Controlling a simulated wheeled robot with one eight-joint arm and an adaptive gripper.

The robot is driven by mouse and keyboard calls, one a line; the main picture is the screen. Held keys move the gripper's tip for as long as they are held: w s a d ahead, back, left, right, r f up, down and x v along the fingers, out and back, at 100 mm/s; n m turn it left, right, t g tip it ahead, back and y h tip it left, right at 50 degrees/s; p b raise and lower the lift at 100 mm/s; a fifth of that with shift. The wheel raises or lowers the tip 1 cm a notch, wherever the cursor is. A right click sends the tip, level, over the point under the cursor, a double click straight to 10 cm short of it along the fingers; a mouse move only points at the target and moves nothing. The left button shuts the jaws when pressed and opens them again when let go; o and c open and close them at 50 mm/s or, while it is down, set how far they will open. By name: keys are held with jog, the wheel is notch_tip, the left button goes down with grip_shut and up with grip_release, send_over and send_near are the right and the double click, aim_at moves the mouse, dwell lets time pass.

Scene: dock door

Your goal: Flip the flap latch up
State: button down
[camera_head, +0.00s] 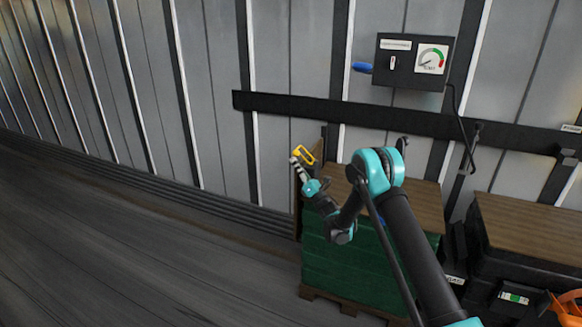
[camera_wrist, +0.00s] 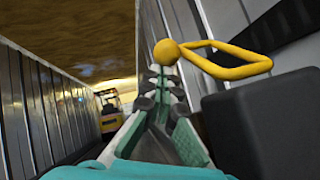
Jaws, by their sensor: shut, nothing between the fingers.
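The flap latch is a yellow looped handle (camera_head: 305,154) beside the upper left corner of the green crate in the head view. In the wrist view the yellow loop (camera_wrist: 245,67) ends in a round yellow knob (camera_wrist: 166,52). My gripper (camera_head: 297,163) is shut and empty, right by the latch's left side. In the wrist view my closed fingertips (camera_wrist: 163,73) point at the knob and lie just below it in the picture. I cannot tell whether they touch it. The latch's mounting is mostly hidden.
A green crate (camera_head: 330,262) with a wooden top stands under my arm. A dark box (camera_head: 412,61) with a gauge and blue handle hangs on the ribbed wall. A black block (camera_wrist: 262,130) lies close right of my fingers. A yellow forklift (camera_wrist: 110,112) stands far off. Floor at left is clear.

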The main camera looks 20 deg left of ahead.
jog(key=shift+d+r+m+t, duration=0.2)
jog(key=shift+r+m+t, duration=0.1)
jog(key=shift+r+t, duration=0.15)
jog(key=shift+d+r+m+t, duration=0.15)
jog(key=shift+r+m+t, duration=0.15)
jog(key=shift+r+t, duration=0.15)
jog(key=shift+d+r+y, duration=0.25)
jog(key=shift+y, duration=0.05)
dwell(1.1)
